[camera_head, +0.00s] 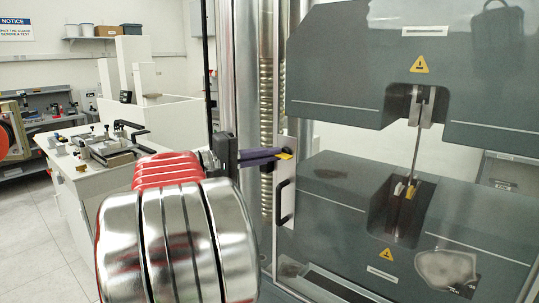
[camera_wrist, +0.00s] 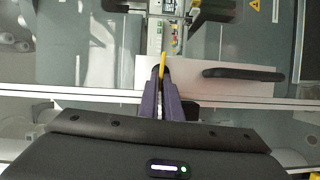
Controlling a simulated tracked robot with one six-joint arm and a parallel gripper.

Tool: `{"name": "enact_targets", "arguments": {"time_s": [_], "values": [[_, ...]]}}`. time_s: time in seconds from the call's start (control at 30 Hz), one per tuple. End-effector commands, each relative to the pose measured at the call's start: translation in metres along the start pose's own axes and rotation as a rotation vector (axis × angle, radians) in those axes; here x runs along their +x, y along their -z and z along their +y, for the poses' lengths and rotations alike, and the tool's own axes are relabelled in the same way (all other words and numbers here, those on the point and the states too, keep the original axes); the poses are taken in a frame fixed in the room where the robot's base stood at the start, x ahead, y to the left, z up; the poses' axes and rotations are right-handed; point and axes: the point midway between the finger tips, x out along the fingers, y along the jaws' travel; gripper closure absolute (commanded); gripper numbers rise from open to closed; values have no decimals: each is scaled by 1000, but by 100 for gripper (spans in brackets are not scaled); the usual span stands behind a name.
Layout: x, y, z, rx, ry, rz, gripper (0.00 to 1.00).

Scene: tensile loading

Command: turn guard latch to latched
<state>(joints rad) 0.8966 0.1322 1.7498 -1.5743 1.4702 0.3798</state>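The guard latch shows as a small yellow lever (camera_head: 285,156) on the pale metal edge plate (camera_head: 286,181) of the guard. In the wrist view the yellow latch (camera_wrist: 163,62) points straight up the picture from between my fingertips. My gripper (camera_head: 277,155) has purple fingers reaching from the left to the plate. In the wrist view the fingers of my gripper (camera_wrist: 162,75) come together at the tips on the latch's near end. The fingertips hide that end of the latch and its pivot.
A black handle (camera_head: 284,203) stands on the plate below the latch; it lies right of the fingers in the wrist view (camera_wrist: 243,74). Behind the guard are the grey testing machine (camera_head: 345,60) and a thin upright specimen (camera_head: 417,140). A workbench (camera_head: 95,165) with fixtures stands left.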

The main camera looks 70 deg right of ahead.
Motion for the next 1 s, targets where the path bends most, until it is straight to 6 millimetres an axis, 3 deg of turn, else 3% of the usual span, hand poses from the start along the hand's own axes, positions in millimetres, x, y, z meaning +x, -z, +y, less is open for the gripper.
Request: {"name": "enact_targets", "arguments": {"time_s": [0.67,0.7,0.9,1.0], "values": [[-1,2,-5,-89,-31,8,100],[-1,3,-6,-89,-31,8,94],[0,2,-4,-87,-32,5,80],[0,1,-4,-86,-32,3,77]]}}
